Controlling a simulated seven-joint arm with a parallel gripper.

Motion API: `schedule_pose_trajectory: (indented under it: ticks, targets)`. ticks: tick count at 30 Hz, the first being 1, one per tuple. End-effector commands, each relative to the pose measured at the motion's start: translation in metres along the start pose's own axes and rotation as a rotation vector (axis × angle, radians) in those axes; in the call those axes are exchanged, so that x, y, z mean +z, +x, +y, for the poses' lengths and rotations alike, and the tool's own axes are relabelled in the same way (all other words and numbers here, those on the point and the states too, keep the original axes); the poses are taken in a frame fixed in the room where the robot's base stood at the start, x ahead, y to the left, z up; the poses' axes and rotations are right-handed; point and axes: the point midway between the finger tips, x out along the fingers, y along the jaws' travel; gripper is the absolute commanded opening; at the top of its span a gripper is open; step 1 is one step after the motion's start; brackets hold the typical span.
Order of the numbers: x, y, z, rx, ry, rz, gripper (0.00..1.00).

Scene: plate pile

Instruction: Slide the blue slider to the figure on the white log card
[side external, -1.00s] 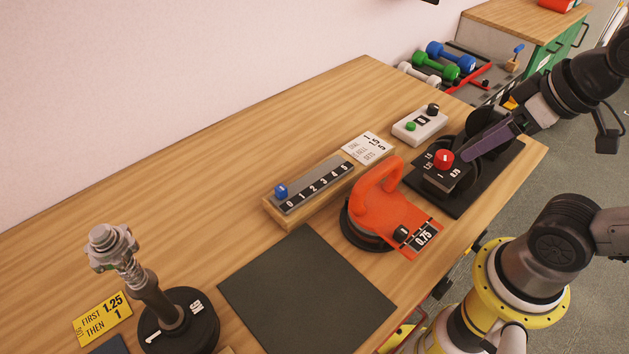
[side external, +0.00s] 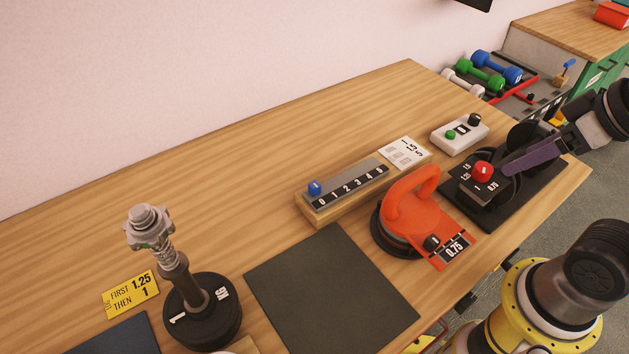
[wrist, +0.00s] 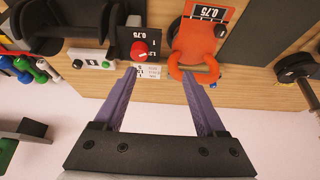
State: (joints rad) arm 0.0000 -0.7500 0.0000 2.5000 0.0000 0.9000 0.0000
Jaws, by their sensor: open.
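The blue slider (side external: 314,187) sits at the 0 end of a grey scale (side external: 345,190) marked 0 to 5 on a wooden block. A bit of it shows in the wrist view (wrist: 212,86), mostly hidden behind the orange handle. The white log card (side external: 404,152) lies at the block's far end, near the 5; its print is too small to read surely. It also shows in the wrist view (wrist: 148,72) between my fingers. My gripper (side external: 508,166) is above the black stand at the right, apart from the slider. In the wrist view my gripper (wrist: 158,75) is open and empty.
An orange handled plate (side external: 415,215) labelled 0.75 stands close beside the scale. A black stand with a red knob (side external: 483,172) and a white button box (side external: 460,132) are at the right. A dark mat (side external: 330,290) and a post (side external: 180,290) are in front. The table behind the scale is clear.

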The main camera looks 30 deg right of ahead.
Motion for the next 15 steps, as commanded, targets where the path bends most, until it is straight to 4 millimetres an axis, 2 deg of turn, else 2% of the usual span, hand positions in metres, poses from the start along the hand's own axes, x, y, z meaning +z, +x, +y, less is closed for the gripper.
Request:
schedule_pose_trajectory:
  ticks: [4, 7, 9, 11, 15]
  targets:
    - [0.0, 0.0, 0.0, 0.0, 0.0, 0.0, 0.71]
    - [0.001, 0.0, 0.0, 0.0, 0.014, -0.003, 0.55]
    - [0.002, -0.002, 0.0, 0.0, 0.05, -0.017, 0.55]
    - [-0.007, -0.013, 0.0, 0.0, 0.085, -0.003, 0.55]
    - [-0.043, -0.03, -0.003, -0.007, 0.153, -0.017, 0.55]
